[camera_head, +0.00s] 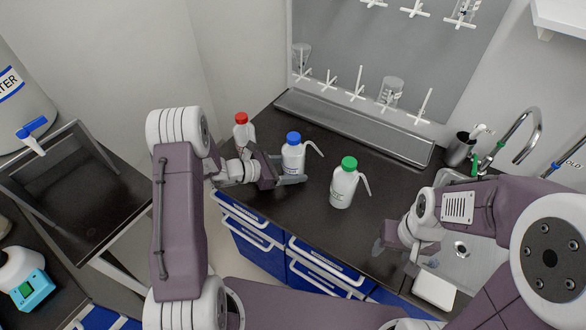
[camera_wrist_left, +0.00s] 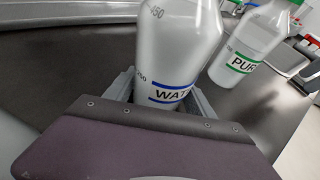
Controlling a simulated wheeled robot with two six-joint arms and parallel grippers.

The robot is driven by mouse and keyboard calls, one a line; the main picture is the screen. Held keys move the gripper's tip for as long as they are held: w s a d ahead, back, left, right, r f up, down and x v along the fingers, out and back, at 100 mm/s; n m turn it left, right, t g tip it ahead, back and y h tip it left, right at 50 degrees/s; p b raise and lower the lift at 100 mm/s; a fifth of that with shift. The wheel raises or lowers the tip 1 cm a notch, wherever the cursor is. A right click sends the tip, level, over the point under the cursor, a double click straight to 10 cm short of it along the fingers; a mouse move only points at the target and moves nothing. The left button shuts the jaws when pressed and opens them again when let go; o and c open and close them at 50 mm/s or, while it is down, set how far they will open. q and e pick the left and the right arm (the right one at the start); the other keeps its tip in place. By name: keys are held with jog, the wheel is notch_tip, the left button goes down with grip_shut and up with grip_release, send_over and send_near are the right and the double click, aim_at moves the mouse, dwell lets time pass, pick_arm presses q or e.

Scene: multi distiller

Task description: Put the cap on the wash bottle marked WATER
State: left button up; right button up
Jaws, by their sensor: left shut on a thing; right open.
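The white wash bottle marked WATER (camera_head: 292,159) stands upright on the dark counter; its blue label shows in the left wrist view (camera_wrist_left: 178,50). A blue cap (camera_head: 293,138) with a bent white spout sits at its top in the head view; I cannot tell how firmly it is seated. My left gripper (camera_head: 290,181) is shut on the lower part of this bottle, with a finger on either side in the left wrist view (camera_wrist_left: 165,98). The bottle's top is outside that view. My right gripper (camera_head: 395,256) is open and empty, near the sink at the right.
A green-capped wash bottle (camera_head: 342,188) stands just right of the WATER bottle. A red-capped bottle (camera_head: 242,132) stands behind my left wrist. A sink (camera_head: 465,247) with a tap (camera_head: 525,130) is at the right. A drying rack (camera_head: 385,70) hangs at the back. The counter between bottles and sink is clear.

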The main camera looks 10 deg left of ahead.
pick_arm(q)
jog(key=shift+s, duration=0.1)
pick_arm(e)
jog(key=shift+s+f, duration=0.1)
pick_arm(q)
jog(key=o, duration=1)
jog(key=shift+f, duration=0.1)
